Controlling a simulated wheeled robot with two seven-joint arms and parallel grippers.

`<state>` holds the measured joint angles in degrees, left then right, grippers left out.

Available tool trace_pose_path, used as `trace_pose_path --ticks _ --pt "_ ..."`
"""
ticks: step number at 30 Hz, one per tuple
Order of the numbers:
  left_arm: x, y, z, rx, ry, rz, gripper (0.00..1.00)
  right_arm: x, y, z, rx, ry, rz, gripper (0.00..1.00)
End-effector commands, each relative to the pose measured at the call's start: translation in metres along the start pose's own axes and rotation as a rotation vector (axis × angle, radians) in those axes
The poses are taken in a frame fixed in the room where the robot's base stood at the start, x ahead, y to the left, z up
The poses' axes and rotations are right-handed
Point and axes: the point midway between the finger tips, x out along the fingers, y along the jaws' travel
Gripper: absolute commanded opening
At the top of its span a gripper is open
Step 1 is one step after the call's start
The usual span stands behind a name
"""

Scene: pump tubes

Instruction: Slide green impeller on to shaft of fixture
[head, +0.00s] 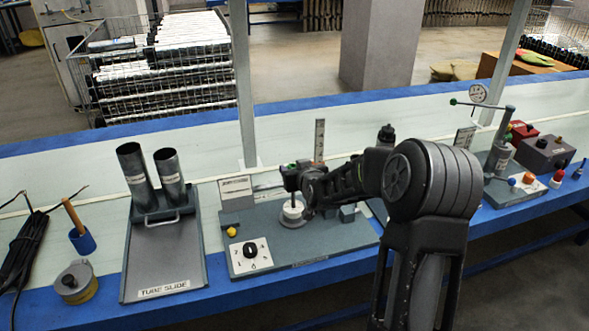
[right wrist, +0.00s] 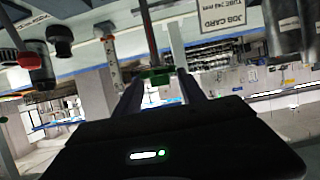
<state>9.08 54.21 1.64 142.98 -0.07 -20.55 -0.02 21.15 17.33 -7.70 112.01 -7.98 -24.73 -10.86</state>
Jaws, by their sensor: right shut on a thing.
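The green impeller (right wrist: 157,75) sits between the two fingers of my right gripper (right wrist: 158,88) in the right wrist view. In the head view only a small bit of green shows by the right gripper (head: 296,180), which is shut on it. A thin shaft (right wrist: 147,28) lines up with the impeller in the wrist view; I cannot tell whether it passes through the hub. In the head view the gripper is above the fixture's white round base (head: 292,214), which stands on a grey board (head: 335,240). My left gripper is not in view.
A tube slide (head: 163,262) with two metal tubes (head: 133,170) stands left of the board. A yellow knob (head: 231,232) and dial plate (head: 250,257) are on the board's left. An upright scale (head: 319,142) stands behind. Another instrument board (head: 515,190) is at the right.

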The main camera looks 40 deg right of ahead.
Motion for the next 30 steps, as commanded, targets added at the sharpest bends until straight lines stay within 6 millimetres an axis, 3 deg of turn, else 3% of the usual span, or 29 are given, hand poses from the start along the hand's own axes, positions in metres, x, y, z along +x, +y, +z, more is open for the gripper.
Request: trace_pose_path --ticks 24,25,30 --pt "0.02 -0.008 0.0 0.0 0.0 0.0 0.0 0.008 0.0 0.02 0.0 0.0 0.0 0.09" --pt "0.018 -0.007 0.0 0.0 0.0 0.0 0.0 0.008 0.0 0.018 0.0 0.0 0.0 0.5" --pt "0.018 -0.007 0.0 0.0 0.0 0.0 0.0 0.008 0.0 0.018 0.0 0.0 0.0 0.64"
